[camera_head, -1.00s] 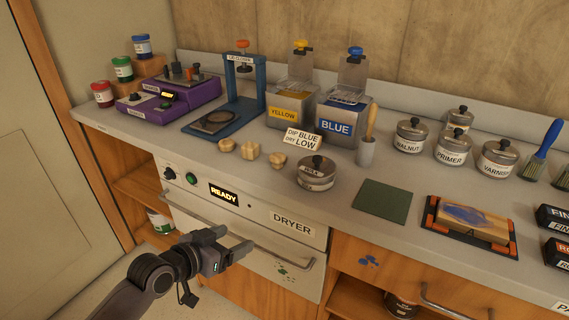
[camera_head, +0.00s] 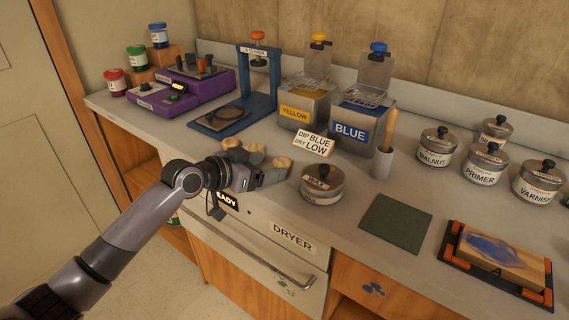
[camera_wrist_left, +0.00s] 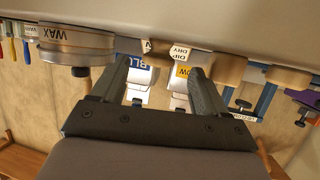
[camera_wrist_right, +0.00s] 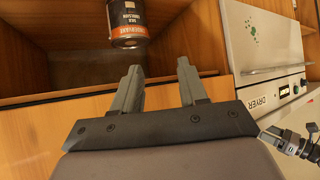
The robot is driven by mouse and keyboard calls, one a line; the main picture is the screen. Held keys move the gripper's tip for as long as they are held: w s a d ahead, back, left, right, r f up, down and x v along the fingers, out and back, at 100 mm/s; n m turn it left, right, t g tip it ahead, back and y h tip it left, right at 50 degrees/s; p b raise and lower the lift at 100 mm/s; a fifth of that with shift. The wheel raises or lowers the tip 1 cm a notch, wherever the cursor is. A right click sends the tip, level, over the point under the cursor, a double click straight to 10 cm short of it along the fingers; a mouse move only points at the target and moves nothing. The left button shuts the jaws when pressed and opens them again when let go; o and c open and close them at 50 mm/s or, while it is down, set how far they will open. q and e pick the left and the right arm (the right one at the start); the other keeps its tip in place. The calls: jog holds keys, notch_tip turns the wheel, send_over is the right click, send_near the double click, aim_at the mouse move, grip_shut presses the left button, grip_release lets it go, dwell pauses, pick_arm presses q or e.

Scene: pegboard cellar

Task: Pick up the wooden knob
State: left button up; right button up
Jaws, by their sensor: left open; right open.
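Three small pale wooden pieces stand on the counter behind my left gripper in the head view: a left one (camera_head: 231,143), a middle one (camera_head: 255,147) and a right one (camera_head: 282,163). I cannot tell for sure which is the knob; the gripper partly hides them. My left gripper (camera_head: 268,170) is open and empty at the counter's front edge, close to the right piece. The left wrist view shows wooden pieces (camera_wrist_left: 229,68) beyond its open fingers (camera_wrist_left: 160,80). My right gripper (camera_wrist_right: 158,78) is open and empty before the cabinet, outside the head view.
A wax tin (camera_head: 322,186) stands just right of the left gripper. The dip sign (camera_head: 313,143) and the yellow (camera_head: 302,110) and blue (camera_head: 355,128) dip tanks stand behind. A blue press (camera_head: 236,115) is back left. The green mat (camera_head: 396,223) is empty.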

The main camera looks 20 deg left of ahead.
aim_at(276, 164)
pick_arm(q)
jog(key=shift+x, duration=2.8)
jog(key=shift+d+r, duration=0.1)
jog(key=c, duration=1.1)
